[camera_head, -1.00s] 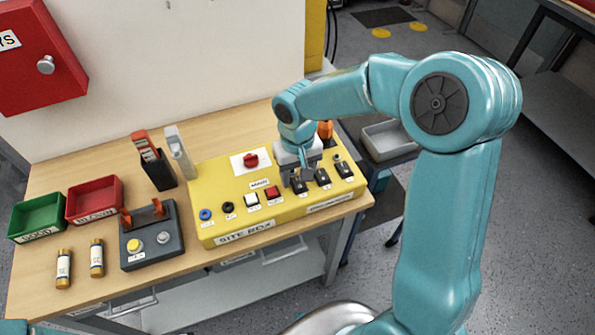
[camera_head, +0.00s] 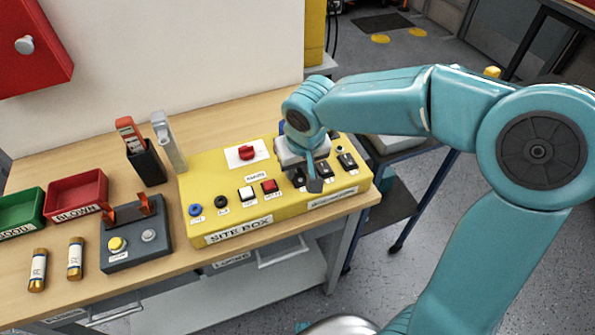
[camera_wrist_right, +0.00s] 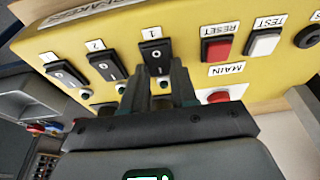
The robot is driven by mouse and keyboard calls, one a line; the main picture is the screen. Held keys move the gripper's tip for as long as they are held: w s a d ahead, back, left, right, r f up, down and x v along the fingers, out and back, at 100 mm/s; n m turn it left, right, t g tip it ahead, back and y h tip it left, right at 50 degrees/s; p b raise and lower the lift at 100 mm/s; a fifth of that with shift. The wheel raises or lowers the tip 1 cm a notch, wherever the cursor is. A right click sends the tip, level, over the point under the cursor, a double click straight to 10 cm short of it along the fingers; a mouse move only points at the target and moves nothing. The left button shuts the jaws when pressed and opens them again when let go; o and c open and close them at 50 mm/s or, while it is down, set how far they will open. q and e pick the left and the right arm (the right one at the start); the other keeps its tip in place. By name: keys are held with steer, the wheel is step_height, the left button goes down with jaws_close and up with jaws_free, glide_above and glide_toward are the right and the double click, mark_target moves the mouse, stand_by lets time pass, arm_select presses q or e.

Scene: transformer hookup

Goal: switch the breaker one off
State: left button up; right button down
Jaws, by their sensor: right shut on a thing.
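Breaker one is a black rocker switch (camera_wrist_right: 155,56) marked 1 on the yellow site box (camera_head: 230,205). In the right wrist view, my right gripper (camera_wrist_right: 160,88) has its two dark fingers at the near end of this rocker, one on each side. They look closed on it, and a small lamp shows between them. In the head view my right gripper (camera_head: 313,182) is low over the breaker row and partly hides breaker one. Breaker two (camera_wrist_right: 107,66) and breaker three (camera_wrist_right: 66,74) stand beside it, clear of the fingers. My left gripper is out of view.
A red knob (camera_head: 247,153) and the white and red buttons (camera_head: 269,187) lie left of the breakers on the box. A grey tray shows beyond the box's right end.

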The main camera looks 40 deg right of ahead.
steer(key=shift+r, duration=0.1)
steer(key=c, duration=0.9)
jaws_free()
steer(key=p+v, duration=0.1)
steer(key=v, duration=1.5)
steer(key=shift+r+p, duration=0.2)
steer(key=shift+p, duration=0.15)
steer(key=shift+a, duration=0.1)
